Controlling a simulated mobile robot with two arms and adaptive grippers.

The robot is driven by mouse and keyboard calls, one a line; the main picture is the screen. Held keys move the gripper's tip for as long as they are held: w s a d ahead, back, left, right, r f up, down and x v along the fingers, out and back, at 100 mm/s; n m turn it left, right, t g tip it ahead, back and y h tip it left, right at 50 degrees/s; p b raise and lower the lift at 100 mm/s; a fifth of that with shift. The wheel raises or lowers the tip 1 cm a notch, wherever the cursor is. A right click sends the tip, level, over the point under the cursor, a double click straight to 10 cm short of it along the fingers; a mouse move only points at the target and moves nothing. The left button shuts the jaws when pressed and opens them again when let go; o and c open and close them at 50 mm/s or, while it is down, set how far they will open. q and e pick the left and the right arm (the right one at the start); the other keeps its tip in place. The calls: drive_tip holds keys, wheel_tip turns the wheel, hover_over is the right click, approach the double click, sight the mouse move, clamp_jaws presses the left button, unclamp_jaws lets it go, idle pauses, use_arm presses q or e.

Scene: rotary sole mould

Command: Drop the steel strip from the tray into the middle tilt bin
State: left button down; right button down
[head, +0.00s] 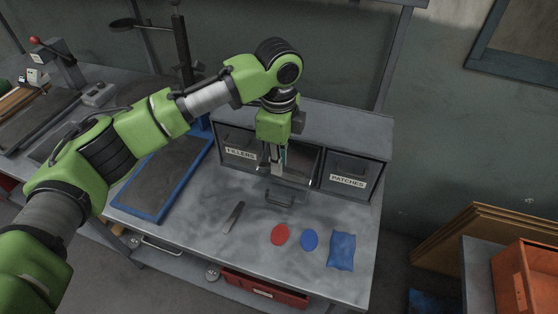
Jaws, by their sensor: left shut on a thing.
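My left gripper (279,168) points down at the opening of the middle tilt bin (277,191). It is shut on a thin piece that I take to be the steel strip; fingers and bin hide most of it. The middle bin is tipped out, its dark handle low at the front, between the bins labelled FILLERS (239,153) and PATCHES (347,180). The blue-rimmed tray (155,217) lies left on the bench, and no strip shows on its visible surface. My right gripper is out of view.
On the grey bench (210,237) lie a narrow dark tool or strip (233,217), a red disc (279,235), a blue disc (309,240) and a blue pouch (341,250). A red drawer (263,288) sits below the bench. An orange crate (525,278) stands at right.

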use_arm(q)
drive_tip(key=shift+f, duration=0.25)
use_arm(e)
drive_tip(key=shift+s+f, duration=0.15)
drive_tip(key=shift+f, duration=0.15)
use_arm(q)
drive_tip(key=c, duration=2)
unclamp_jaws()
wheel_tip(320, 180, up, 12)
drive_tip(key=shift+r, duration=0.1)
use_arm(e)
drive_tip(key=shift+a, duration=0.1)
